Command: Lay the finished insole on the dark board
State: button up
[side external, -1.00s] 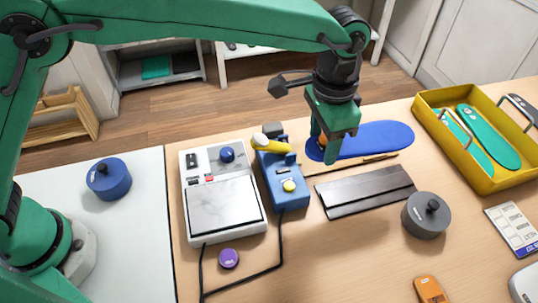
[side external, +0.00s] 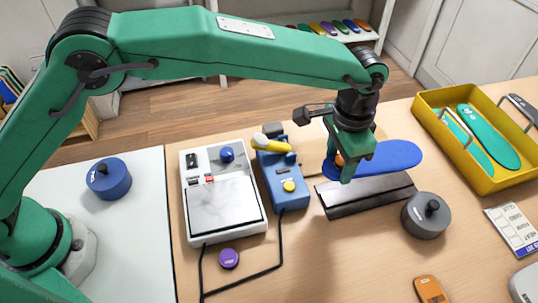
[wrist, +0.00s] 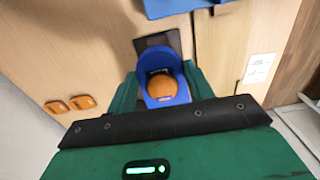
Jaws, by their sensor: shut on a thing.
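The blue insole (side external: 395,155) is in my gripper (side external: 346,168), which is shut on its heel end beside an orange spot. In the side view its toe end points right, and its near edge overlaps the far edge of the dark board (side external: 370,198). It seems held a little above the board; the gap is hard to judge. In the wrist view, the blue heel with the orange disc (wrist: 165,85) shows between my green fingers. A dark patch (wrist: 160,40), perhaps the board, lies beyond it. My fingers hide part of the heel.
A blue device with a yellow handle (side external: 282,175) and a white press unit (side external: 224,195) stand left of the board. A grey weight (side external: 426,215) stands close to its right front. A yellow tray (side external: 475,185) with green insoles is farther right. The table before the board is mostly clear.

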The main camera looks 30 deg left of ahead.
aim_at(336, 196)
jog(key=shift+w+d+f, duration=0.15)
jog(key=shift+d+f, duration=0.2)
jog(key=shift+f, duration=0.35)
jog(key=shift+w+d+f, duration=0.15)
jog(key=shift+d+f, duration=0.2)
jog(key=shift+f, duration=0.35)
jog(key=shift+f, duration=0.2)
jog(key=shift+f, duration=2.9)
jog(key=shift+f, duration=0.45)
jog(key=o, duration=1.1)
jog(key=shift+c, duration=0.2)
jog(key=shift+o, duration=0.4)
jog(key=o, duration=0.3)
jog(key=shift+r, duration=0.15)
